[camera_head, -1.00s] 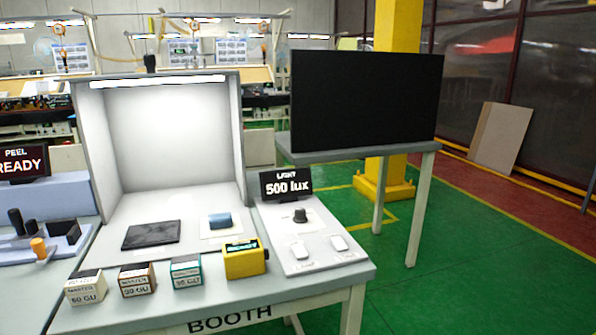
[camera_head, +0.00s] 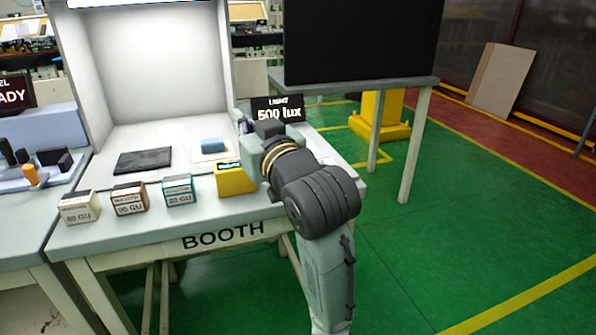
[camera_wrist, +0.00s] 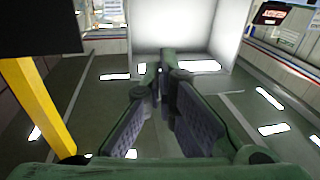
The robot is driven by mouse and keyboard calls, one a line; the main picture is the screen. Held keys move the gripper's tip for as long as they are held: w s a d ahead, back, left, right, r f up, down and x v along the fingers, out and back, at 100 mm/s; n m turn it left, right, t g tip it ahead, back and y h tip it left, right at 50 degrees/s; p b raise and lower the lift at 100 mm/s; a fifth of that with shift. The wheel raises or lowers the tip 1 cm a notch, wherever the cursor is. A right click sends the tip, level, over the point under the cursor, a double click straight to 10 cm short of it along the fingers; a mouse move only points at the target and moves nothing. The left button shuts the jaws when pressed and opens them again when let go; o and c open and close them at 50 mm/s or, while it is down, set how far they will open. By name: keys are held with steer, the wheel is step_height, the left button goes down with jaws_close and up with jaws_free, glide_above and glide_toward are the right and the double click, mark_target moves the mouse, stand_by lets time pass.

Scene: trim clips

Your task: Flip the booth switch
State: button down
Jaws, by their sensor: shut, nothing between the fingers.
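The booth (camera_head: 150,70) is a white lit box on a table marked BOOTH. To its right, a pale control panel (camera_head: 322,148) lies below a black display (camera_head: 292,105) reading LIGHT 500 lux. My arm hides most of this panel, including the knob and two white switches seen earlier. My gripper (camera_head: 243,122) is over the panel's left side, near the booth's right wall. Whether it touches anything cannot be told. In the wrist view, the gripper's fingers (camera_wrist: 166,62) come together at the tips with nothing visible between them.
A yellow box (camera_head: 232,180) stands close beside my wrist. Several small sample boxes (camera_head: 130,198) line the table's front. A dark plate (camera_head: 144,160) and a blue cylinder (camera_head: 212,146) lie in the booth. A large black screen (camera_head: 362,40) stands behind right.

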steer(key=d+f+m+g+h, duration=0.1)
steer(key=d+f+h, duration=0.3)
steer(key=d, duration=0.8)
step_height(320, 180, down, 2)
steer(key=shift+s+d+f+m+g+b, duration=0.15)
steer(key=shift+s+m+g+b, duration=0.2)
steer(key=shift+m, duration=0.45)
steer(key=p+x, duration=0.1)
steer(key=x, duration=0.9)
steer(key=shift+w+p, duration=0.15)
steer(key=shift+p, duration=0.2)
step_height(320, 180, down, 3)
steer(key=shift+d+r, duration=0.1)
steer(key=shift+r, duration=0.1)
steer(key=shift+f, duration=0.65)
